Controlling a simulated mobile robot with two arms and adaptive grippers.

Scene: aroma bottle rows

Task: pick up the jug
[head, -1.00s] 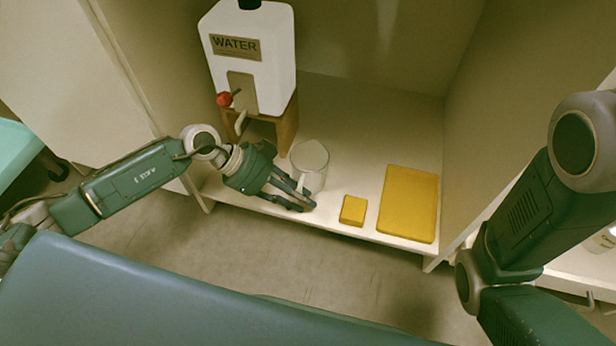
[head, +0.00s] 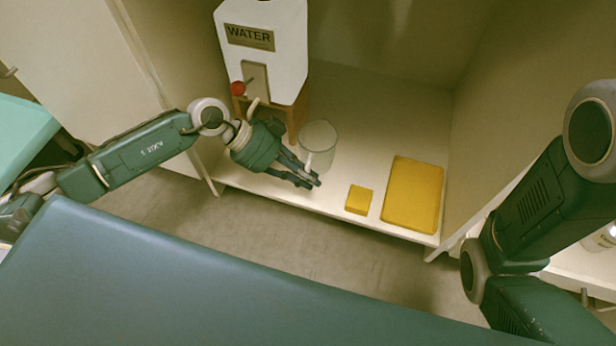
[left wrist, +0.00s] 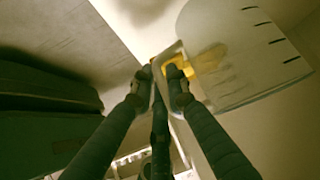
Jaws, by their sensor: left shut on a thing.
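A clear jug (head: 318,144) stands at the front of the white shelf, below and right of the water dispenser. In the left wrist view the jug (left wrist: 236,45) fills the upper right, with dark measuring marks on its side. My left gripper (head: 311,183) is at the jug's near side in the head view. In the left wrist view its fingers (left wrist: 158,85) are closed around the jug's handle. Whether the jug's base touches the shelf is hard to tell. My right arm shows at the right, but its gripper is out of view.
A white water dispenser (head: 265,40) with a red tap knob stands on a wooden stand behind the jug. A small yellow block (head: 358,199) and a larger yellow slab (head: 412,194) lie to the right. Cabinet walls close in the sides. The shelf's middle back is clear.

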